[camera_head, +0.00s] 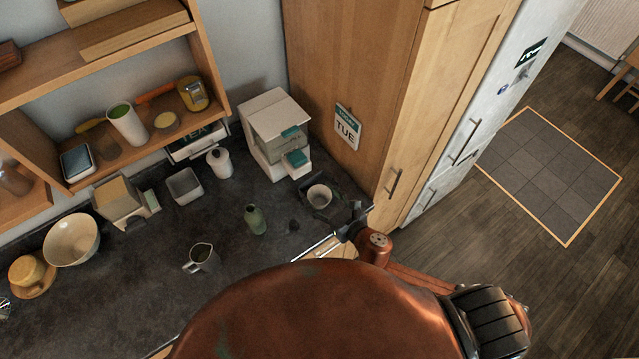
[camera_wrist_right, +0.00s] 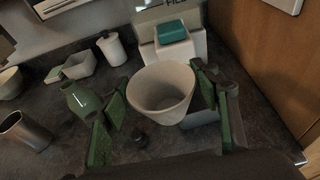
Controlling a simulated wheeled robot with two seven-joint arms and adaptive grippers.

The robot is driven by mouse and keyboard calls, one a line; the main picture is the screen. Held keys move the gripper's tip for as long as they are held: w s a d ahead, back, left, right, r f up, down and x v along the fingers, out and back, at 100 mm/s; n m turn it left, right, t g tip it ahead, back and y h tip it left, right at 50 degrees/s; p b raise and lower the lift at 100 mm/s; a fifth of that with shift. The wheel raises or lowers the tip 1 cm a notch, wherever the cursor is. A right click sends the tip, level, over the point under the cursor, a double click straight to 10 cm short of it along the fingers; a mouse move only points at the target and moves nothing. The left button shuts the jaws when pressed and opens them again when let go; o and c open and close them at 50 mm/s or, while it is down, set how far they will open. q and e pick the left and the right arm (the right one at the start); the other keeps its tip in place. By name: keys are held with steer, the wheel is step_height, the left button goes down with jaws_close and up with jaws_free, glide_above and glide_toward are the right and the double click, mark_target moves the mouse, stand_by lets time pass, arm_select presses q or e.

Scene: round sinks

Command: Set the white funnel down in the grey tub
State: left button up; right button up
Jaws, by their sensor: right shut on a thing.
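The white funnel (camera_head: 319,195) is a pale, tapered, cup-like piece near the counter's right end. My right gripper (camera_head: 331,204) is shut on it. In the right wrist view the funnel (camera_wrist_right: 160,92) sits between the green finger pads (camera_wrist_right: 163,118), its wide mouth up and slightly tilted. Whether its lower end touches the counter is hard to tell. The grey tub (camera_head: 185,187) is a small open square container at the back of the counter, left of the funnel. It also shows at upper left in the right wrist view (camera_wrist_right: 80,66). My left gripper is out of view.
A green bottle (camera_head: 255,219) and a metal pitcher (camera_head: 201,257) stand on the dark counter. A white canister (camera_head: 219,162) stands beside the tub, and a white machine (camera_head: 275,135) stands behind the funnel. A tall wooden cabinet (camera_head: 365,95) bounds the right. Bare counter lies between tub and pitcher.

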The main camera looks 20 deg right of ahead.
steer(key=w+d+f, duration=0.1)
steer(key=w+f, duration=0.6)
steer(key=w+d+f, duration=0.1)
steer(key=w+f, duration=0.2)
steer(key=f, duration=0.1)
steer(key=shift+w+d+f, duration=0.25)
steer(key=shift+w+d, duration=0.05)
steer(key=shift+w, duration=0.05)
steer(key=shift+f, duration=0.1)
steer(key=shift+f, duration=0.2)
steer(key=o, duration=0.8)
steer(key=shift+r, duration=0.1)
